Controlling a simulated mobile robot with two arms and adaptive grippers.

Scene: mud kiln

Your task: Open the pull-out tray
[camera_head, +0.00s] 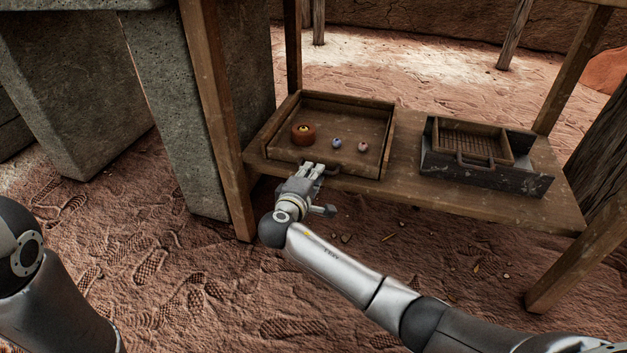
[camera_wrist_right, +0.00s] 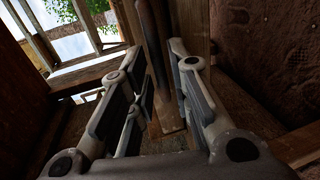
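The pull-out tray (camera_head: 345,122) is a shallow wooden tray on the low shelf, left of centre in the head view. It holds an orange-brown round piece (camera_head: 303,134) and two small balls (camera_head: 349,144). A dark handle is on its front wall, partly hidden by my gripper in the head view. My right gripper (camera_head: 314,168) is at that handle. In the right wrist view, a dark bar (camera_wrist_right: 153,65) stands between the open fingers (camera_wrist_right: 158,72), with visible gaps beside it. Whether a finger touches it is unclear. My left arm shows at lower left; its gripper is out of frame.
A dark box (camera_head: 535,180) with a handled wooden insert (camera_head: 470,142) sits to the right on the same wooden shelf (camera_head: 405,165). Wooden posts (camera_head: 222,110) and stone blocks (camera_head: 175,110) stand at the left. Sandy ground in front is free.

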